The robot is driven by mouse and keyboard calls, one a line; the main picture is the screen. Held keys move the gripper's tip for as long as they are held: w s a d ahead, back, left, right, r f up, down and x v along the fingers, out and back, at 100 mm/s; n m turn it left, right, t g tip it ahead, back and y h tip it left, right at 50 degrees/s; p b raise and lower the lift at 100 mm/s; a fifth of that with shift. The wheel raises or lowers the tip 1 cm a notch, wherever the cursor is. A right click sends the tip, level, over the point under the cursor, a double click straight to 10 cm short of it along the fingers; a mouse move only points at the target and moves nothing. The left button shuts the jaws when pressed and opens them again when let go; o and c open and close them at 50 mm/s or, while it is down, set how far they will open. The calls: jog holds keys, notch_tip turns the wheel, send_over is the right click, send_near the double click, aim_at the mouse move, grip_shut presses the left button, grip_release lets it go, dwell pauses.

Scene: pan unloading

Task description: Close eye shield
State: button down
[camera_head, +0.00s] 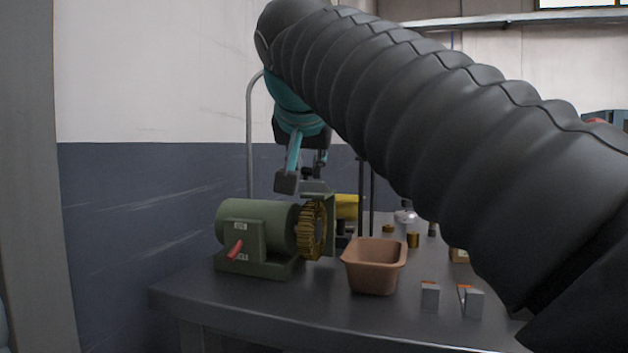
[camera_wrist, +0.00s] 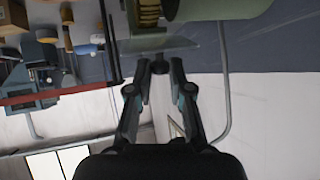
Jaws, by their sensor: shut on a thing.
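A green bench grinder (camera_head: 258,230) with a red lever and a brass-coloured wire wheel (camera_head: 313,229) stands on the left of the table. Its eye shield (camera_head: 316,187) is a thin plate above the wheel. In the wrist view, where the scene is upside down, the eye shield (camera_wrist: 175,46) is a pale greenish plate across the fingertips. My gripper (camera_head: 302,180) reaches down from above, over the wheel. In the wrist view my gripper (camera_wrist: 160,66) is shut on the shield's edge at a small dark part. The exact contact is partly hidden.
A brown open bin (camera_head: 373,266) stands right of the grinder. Two small grey blocks (camera_head: 430,295) (camera_head: 471,301) with orange tops lie near the table's front edge (camera_head: 330,324). Small jars and cans stand behind. My dark arm hides the right side.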

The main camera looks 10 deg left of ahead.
aim_at(303, 181)
jog(key=f+t+b, duration=0.1)
jog(key=b, duration=0.2)
jog(key=s+f+t+b, duration=0.1)
jog(key=b, duration=0.2)
jog(key=shift+s+n+t, duration=0.15)
jog(key=shift+n+t, duration=0.15)
jog(key=shift+t, duration=0.1)
jog(key=t+b, duration=0.2)
jog(key=b, duration=0.1)
jog(key=shift+s+f, duration=0.2)
jog(key=shift+s, duration=0.1)
jog(key=shift+n, duration=0.3)
jog(key=shift+a, duration=0.1)
jog(key=c, duration=1.1)
grip_release()
jog(key=shift+o, duration=0.2)
jog(key=shift+s, duration=0.1)
jog(key=v, duration=1.2)
jog(key=shift+f, duration=0.3)
